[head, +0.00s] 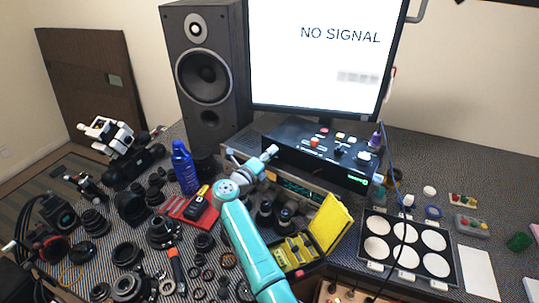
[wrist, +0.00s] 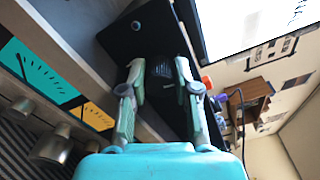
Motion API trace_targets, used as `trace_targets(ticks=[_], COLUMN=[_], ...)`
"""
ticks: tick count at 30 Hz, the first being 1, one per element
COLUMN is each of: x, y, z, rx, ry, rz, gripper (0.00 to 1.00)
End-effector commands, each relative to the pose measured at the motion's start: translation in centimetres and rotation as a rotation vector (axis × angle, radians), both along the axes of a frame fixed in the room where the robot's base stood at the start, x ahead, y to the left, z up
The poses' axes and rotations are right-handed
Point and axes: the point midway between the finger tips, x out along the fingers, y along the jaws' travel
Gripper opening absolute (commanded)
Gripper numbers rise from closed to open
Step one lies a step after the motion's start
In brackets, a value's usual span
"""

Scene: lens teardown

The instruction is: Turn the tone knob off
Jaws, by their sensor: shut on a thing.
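My gripper (head: 271,151) is at the left end of the black control box (head: 318,153), which sits on a silver unit (head: 229,153). In the wrist view my gripper (wrist: 160,68) has its two fingers against the dark front of the black box (wrist: 124,31). The fingers are shut on a dark thing between them, which I take to be the tone knob; its outline and any mark are lost against the black. A small round part (wrist: 136,25) shows on the box beyond the fingers. The box's top bears several coloured buttons and knobs.
A monitor (head: 318,75) reading NO SIGNAL stands behind the box, and a speaker (head: 205,75) stands at its left. A blue spray can (head: 184,168), a yellow-lidded case (head: 330,222) and a tray of white discs (head: 450,268) are nearby. Lens parts crowd the left bench.

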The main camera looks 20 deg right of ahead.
Motion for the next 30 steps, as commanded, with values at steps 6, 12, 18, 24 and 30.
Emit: trace_targets(ticks=[6,12,18,24,30], x=[0.02,0.02,0.03,0.02,0.02], y=[0.07,0.09,0.09,0.1,0.1], z=[-0.09,-0.12,-0.13,-0.14,-0.14], rx=[-0.074,-0.111,-0.123,-0.124,-0.123], ry=[0.085,0.128,0.142,0.143,0.142], rz=[0.001,0.002,0.002,0.002,0.002], gripper=[0.0,0.0,0.0,0.0,0.5])
